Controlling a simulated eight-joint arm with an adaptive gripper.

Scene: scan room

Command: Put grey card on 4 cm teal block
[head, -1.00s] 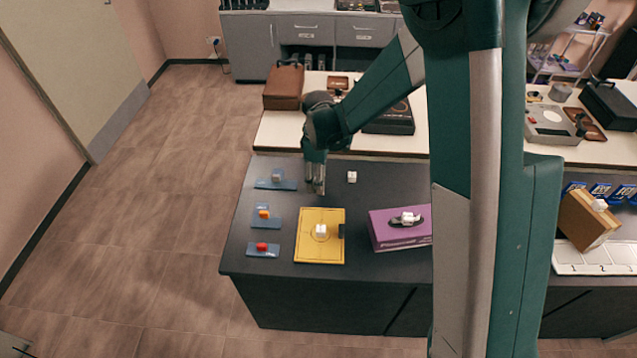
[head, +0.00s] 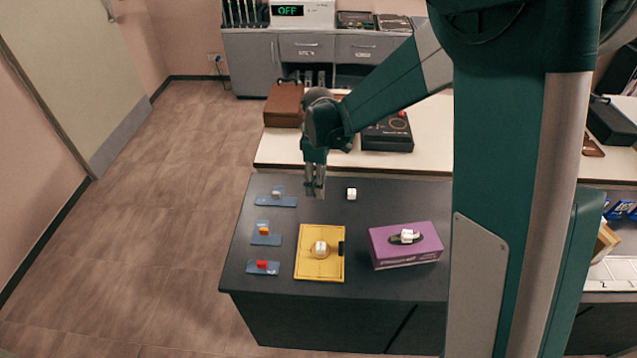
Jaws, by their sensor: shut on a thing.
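My gripper (head: 314,188) points down over the back of the dark table, between the back blue plate and a white cube. Its fingers are shut on a thin grey piece, which looks like the grey card (head: 315,194); the piece is small and partly hidden by the fingers. I cannot tell whether it touches the tabletop. I cannot make out a teal block; it may be hidden or too small to tell by colour.
Blue plates (head: 289,202) along the left edge hold small grey, orange and red pieces. A white cube (head: 351,193) stands right of my gripper.

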